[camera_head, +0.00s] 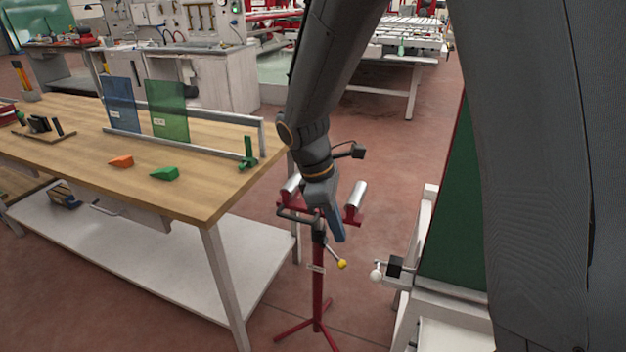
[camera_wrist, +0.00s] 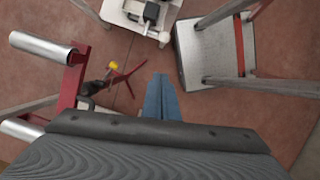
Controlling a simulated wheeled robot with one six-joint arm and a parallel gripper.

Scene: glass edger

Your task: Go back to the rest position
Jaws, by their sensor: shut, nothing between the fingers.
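My gripper (camera_head: 338,230) points down in front of the red roller stand (camera_head: 318,285) in the head view, between the wooden workbench and the machine on the right. Its blue fingers are together with nothing between them. The closed fingers (camera_wrist: 160,97) also show in the wrist view, above the floor. The stand's two metal rollers (camera_wrist: 42,47) lie to the left of the fingers there. I cannot tell from the head view how far the gripper is from the stand.
The workbench (camera_head: 215,198) carries a blue glass pane (camera_head: 120,105), a green pane (camera_head: 167,112), an orange wedge (camera_head: 121,161) and a green wedge (camera_head: 164,174). A machine with a dark green panel (camera_head: 452,215) stands at right. Red-brown floor (camera_head: 395,150) is clear behind the stand.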

